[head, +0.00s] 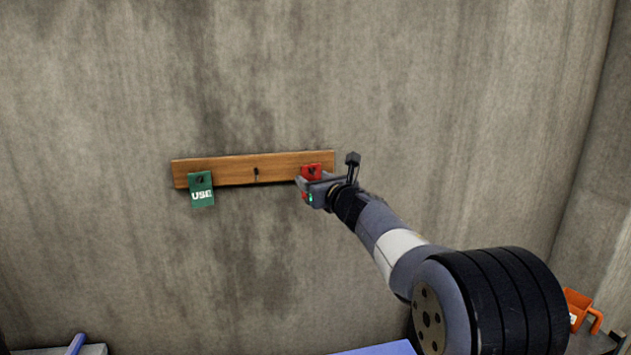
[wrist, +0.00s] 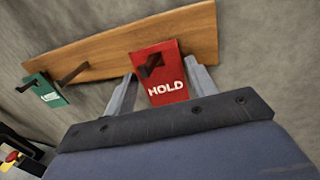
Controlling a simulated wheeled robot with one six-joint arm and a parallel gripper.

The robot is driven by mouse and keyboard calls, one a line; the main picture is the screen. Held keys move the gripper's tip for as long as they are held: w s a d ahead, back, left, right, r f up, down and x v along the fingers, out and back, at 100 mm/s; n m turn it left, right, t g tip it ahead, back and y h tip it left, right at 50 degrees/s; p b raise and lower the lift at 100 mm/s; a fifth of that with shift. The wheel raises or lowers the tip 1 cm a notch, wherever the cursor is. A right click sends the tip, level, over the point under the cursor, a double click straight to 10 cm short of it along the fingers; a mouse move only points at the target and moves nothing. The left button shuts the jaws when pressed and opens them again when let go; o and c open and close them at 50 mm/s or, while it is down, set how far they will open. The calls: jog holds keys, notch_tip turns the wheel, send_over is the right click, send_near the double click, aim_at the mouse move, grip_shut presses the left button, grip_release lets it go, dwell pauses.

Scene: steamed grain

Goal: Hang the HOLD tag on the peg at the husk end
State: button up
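The red HOLD tag (wrist: 167,84) is at the right end of a wooden peg board (wrist: 95,50), with a dark peg (wrist: 150,64) showing at its top hole. The tag appears to be on this peg, though how deep the peg goes through is unclear. The tag also shows in the head view (head: 312,171), its lower part mostly covered by my gripper (head: 303,186). In the wrist view my gripper's fingers (wrist: 160,68) stand one at each side edge of the tag. Whether they press on it or leave small gaps is unclear.
A green USE tag (head: 201,190) hangs on the left peg. The middle peg (head: 256,173) is bare. The concrete wall (head: 430,100) around the board is clear. An orange holder (head: 578,305) stands at the lower right.

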jog(key=o, duration=0.4)
jog(key=shift+s, duration=0.1)
jog(key=b+v, duration=0.3)
jog(key=v, duration=0.7)
jog(key=shift+s+d, duration=0.25)
jog(key=p+x, duration=0.3)
jog(key=x, duration=0.8)
jog(key=shift+s+a+r, duration=0.1)
jog(key=shift+s, duration=0.5)
jog(key=shift+w, duration=0.1)
